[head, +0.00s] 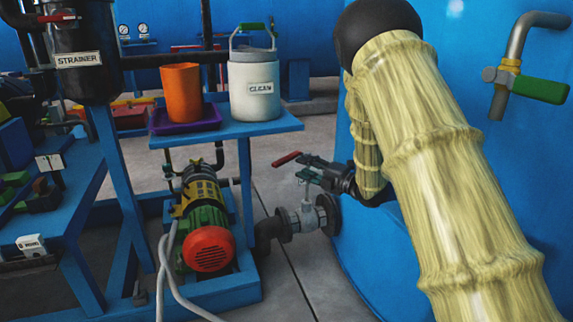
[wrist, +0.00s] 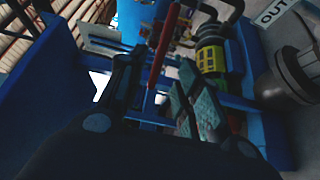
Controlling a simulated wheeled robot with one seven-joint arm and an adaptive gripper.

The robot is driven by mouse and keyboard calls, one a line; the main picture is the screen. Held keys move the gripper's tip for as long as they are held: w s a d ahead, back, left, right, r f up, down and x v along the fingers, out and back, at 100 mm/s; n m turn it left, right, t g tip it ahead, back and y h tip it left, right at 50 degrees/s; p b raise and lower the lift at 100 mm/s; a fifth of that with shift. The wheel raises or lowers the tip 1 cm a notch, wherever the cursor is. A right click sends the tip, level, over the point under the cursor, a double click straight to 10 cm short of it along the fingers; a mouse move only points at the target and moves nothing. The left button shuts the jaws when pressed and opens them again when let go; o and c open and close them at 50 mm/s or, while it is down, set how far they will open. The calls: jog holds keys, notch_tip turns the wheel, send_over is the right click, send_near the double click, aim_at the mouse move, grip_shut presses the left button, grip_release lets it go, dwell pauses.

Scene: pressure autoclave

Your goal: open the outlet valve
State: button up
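The outlet valve (head: 307,216) is a grey flanged pipe fitting low on the side of the blue tank. Its red lever handle (head: 286,158) sticks out to the left, just past the tips of my gripper (head: 309,168). In the wrist view the red lever (wrist: 161,48) runs between the two fingers of my gripper (wrist: 155,88). The fingers stand apart, with a gap showing beside the lever, so my gripper looks open around it. The lever's inner end is hidden by the gripper. An OUT label (wrist: 275,12) shows beside the pipe flange in the wrist view.
The blue tank (head: 480,190) stands close on the right. A pump with a red end cap (head: 208,248) sits left of the valve. Above it, a blue shelf (head: 235,130) carries an orange cup (head: 181,92) and a CLEAN canister (head: 254,90). Another valve has a green handle (head: 540,90).

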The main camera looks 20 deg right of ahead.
aim_at(289, 161)
jog(key=b+x, duration=0.2)
jog(key=x, duration=0.6)
jog(key=shift+w+a+b, duration=0.15)
jog(key=shift+w+b, duration=0.15)
jog(key=shift+b, duration=0.1)
jog(key=shift+c, duration=0.2)
grip_shut()
